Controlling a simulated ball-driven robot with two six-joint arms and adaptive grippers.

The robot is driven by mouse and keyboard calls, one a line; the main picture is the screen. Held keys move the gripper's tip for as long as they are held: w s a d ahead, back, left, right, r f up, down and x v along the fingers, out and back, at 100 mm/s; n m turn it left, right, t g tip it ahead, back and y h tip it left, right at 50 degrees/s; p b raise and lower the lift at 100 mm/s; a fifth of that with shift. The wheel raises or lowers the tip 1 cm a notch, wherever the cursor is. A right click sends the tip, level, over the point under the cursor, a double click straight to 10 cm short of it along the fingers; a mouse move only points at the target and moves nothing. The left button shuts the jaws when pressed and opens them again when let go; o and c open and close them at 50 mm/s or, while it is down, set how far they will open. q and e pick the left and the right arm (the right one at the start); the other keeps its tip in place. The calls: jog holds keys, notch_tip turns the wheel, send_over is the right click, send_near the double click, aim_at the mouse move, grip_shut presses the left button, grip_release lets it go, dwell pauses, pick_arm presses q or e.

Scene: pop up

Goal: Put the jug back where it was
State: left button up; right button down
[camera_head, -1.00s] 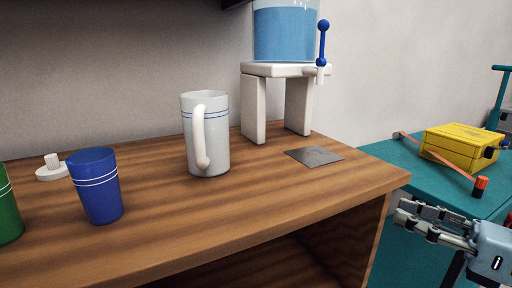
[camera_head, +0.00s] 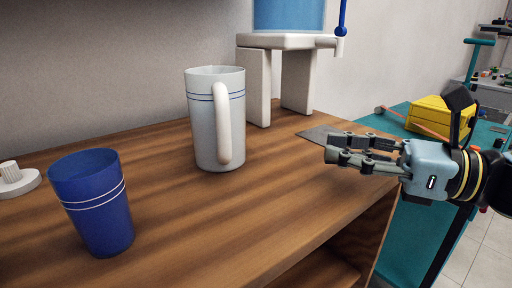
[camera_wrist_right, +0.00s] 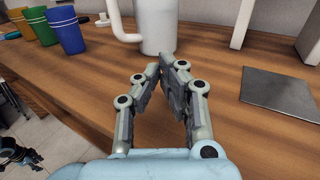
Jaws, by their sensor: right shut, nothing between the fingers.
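The jug (camera_head: 203,130) is white with blue bands near its rim and stands upright on the wooden counter (camera_head: 215,215). Its handle (camera_head: 224,125) faces the front right in the head view. My right gripper (camera_head: 328,149) is to the right of the jug, apart from it, pointing left, shut and empty. In the right wrist view the jug (camera_wrist_right: 157,28) stands just beyond the fingertips (camera_wrist_right: 166,65), its handle to the left. A dark grey square plate (camera_head: 318,134) lies on the counter, partly behind the gripper.
A blue cup (camera_head: 95,205) stands at the left front. A dispenser with blue liquid (camera_head: 288,14) sits on a white stand (camera_head: 256,85) behind the jug. A yellow box (camera_head: 428,115) rests on the teal table (camera_head: 395,120) at right.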

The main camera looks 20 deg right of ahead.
aim_at(244, 136)
jog(key=shift+b+x, duration=0.3)
jog(key=shift+x, duration=0.75)
jog(key=shift+w+a+b, duration=0.3)
jog(key=shift+w+a, duration=0.15)
jog(key=shift+w, duration=0.05)
jog(key=x, duration=0.4)
jog(key=shift+w+a+r+p, duration=0.15)
jog(key=shift+w+a+p, duration=0.1)
jog(key=shift+a+p, duration=0.1)
jog(key=shift+x, duration=1.15)
jog(key=shift+w+a, duration=0.45)
jog(key=shift+a, duration=0.05)
jog(key=shift+w+a, duration=0.1)
pick_arm(q)
jog(key=shift+w+d+f, duration=0.1)
jog(key=shift+d+f, duration=0.1)
jog(key=shift+f, duration=0.55)
pick_arm(e)
jog(key=shift+f, duration=0.2)
pick_arm(q)
jog(key=shift+a, duration=0.1)
